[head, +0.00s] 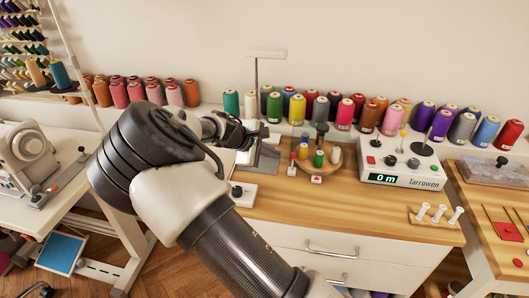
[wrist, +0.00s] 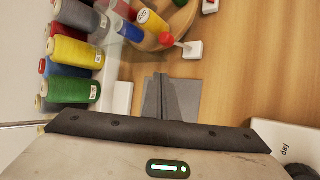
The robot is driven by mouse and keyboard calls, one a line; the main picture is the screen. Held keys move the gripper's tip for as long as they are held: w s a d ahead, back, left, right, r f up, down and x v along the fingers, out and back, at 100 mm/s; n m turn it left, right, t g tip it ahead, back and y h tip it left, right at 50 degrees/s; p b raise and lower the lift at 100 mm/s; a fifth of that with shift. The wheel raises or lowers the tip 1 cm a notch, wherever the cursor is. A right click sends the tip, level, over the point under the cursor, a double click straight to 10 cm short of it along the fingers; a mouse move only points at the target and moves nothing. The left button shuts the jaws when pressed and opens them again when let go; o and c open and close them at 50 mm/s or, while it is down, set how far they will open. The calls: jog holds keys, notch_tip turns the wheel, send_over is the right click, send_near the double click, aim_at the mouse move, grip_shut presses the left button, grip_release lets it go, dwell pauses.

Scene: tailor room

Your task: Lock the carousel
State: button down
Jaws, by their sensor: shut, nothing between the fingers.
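The carousel (head: 334,168) is a round wooden turntable on the bench, carrying several small spools and bottles. In the wrist view, part of it (wrist: 148,42) shows at the top edge. A lever with a red knob (head: 293,156) stands at its left side, and the same red knob (wrist: 167,40) shows in the wrist view beside a small white block (wrist: 193,50). My gripper (head: 254,160) is shut and empty, left of the carousel and lever and apart from them. Its dark fingers (wrist: 160,78) show in the wrist view. The lock's inner parts are too small to make out.
A row of thread cones (head: 298,108) lines the wall behind. A white winder box with a display (head: 405,172) stands right of the carousel. A white block with a black knob (head: 243,194) sits in front of my gripper.

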jog(key=shift+x, duration=1.1)
jog(key=shift+s+d+r, duration=0.6)
jog(key=shift+s+r, duration=0.25)
jog(key=shift+s, duration=0.15)
jog(key=shift+s+d+r+b, duration=0.3)
jog(key=shift+s+d+r, duration=0.05)
jog(key=shift+d+r, duration=0.05)
